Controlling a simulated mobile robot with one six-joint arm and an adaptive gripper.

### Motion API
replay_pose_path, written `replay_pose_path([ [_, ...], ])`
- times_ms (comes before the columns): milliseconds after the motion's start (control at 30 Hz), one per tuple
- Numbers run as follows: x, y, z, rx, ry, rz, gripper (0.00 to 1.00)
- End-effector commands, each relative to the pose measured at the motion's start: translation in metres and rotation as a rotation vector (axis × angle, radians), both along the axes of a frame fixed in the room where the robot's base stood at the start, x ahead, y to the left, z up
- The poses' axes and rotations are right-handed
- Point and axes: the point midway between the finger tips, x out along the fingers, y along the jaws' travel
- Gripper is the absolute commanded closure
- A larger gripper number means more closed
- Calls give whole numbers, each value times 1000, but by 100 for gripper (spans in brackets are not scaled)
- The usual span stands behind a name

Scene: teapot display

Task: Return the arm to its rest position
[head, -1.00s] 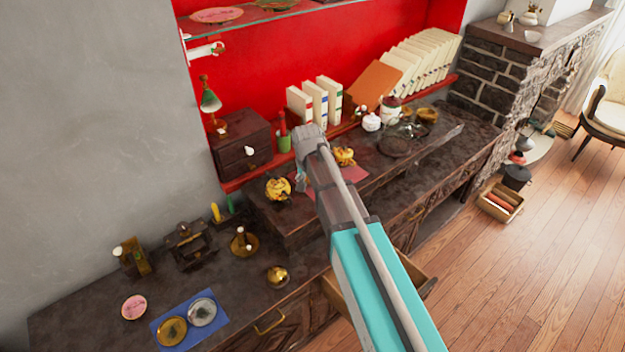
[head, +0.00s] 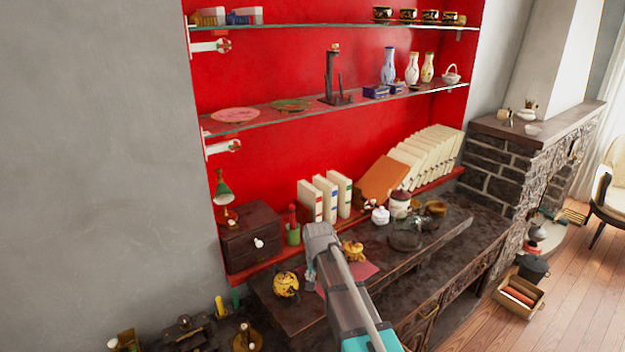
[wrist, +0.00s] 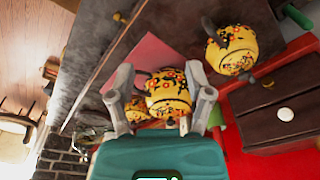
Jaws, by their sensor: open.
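My gripper (head: 309,266) hangs over the dark counter, beside a red mat (head: 363,270). In the wrist view its two fingers (wrist: 163,98) are spread apart. A yellow flowered teapot (wrist: 170,90) shows between them; I cannot tell how far below the fingers it is, and no grip on it shows. A smaller yellow flowered piece (wrist: 135,108) shows beside it, partly hidden by a finger. Another yellow teapot (wrist: 230,50) stands apart, near the wooden drawer box; it also shows in the head view (head: 286,284). A yellow piece (head: 353,250) stands by the mat, just right of my gripper.
Behind the arm are a small drawer box (head: 250,238), white books (head: 325,198), and a white lidded pot (head: 380,215). Glass shelves (head: 300,112) with ornaments hang above on the red wall. A brick fireplace (head: 505,160) stands at right.

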Motion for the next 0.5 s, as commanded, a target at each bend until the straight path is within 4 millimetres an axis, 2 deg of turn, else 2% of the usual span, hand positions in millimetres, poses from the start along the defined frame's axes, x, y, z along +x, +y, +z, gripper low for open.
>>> replay_pose_path([
  [167,-28,-28,0,-3,18,21,34],
  [267,-54,-53,-1,-6,36,47,34],
  [500,-131,-113,-1,-1,87,129,34],
])
